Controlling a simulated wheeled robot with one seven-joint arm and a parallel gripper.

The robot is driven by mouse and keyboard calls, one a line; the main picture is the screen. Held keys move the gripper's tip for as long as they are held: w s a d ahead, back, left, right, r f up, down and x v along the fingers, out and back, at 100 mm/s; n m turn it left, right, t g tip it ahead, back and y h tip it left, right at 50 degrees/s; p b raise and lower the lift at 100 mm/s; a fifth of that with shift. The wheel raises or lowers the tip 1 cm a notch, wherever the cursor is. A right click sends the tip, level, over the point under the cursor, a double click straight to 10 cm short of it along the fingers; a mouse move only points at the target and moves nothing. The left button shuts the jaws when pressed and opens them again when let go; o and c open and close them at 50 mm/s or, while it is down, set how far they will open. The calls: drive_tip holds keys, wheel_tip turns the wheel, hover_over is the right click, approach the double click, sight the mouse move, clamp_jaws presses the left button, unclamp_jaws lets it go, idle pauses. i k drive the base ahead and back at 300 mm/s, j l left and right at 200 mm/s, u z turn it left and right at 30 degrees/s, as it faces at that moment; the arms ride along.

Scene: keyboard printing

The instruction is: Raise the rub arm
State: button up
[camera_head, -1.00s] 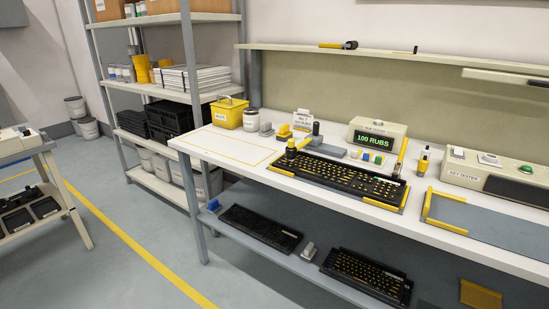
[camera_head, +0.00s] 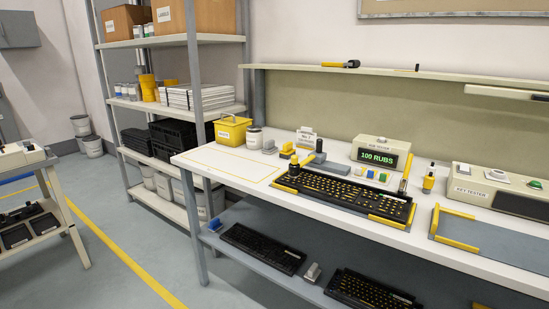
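The rub tester (camera_head: 381,151) is a beige box with a green "100 RUBS" display, at the back of the white bench. A slim yellow bar (camera_head: 407,166) stands tilted up at its right end, with a dark piece at its foot; it may be the rub arm, but I cannot tell for sure. A black keyboard (camera_head: 345,194) with yellow legends lies in front of the tester, in a holder with yellow corner pieces. A dark and yellow upright piece (camera_head: 293,168) stands at its left end. My gripper is not in view.
The key tester (camera_head: 483,191) and a yellow-edged grey mat (camera_head: 500,262) are at the right. A yellow basket (camera_head: 232,132), a jar and small tools stand at the back left. The bench's left end (camera_head: 225,168) is clear. More keyboards lie on the lower shelf (camera_head: 238,209).

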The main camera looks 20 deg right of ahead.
sight(294, 167)
drive_tip(key=i+l, duration=0.4)
drive_tip(key=i, duration=0.15)
drive_tip(key=i+l, duration=0.4)
drive_tip(key=i, duration=0.2)
drive_tip(key=u, duration=0.05)
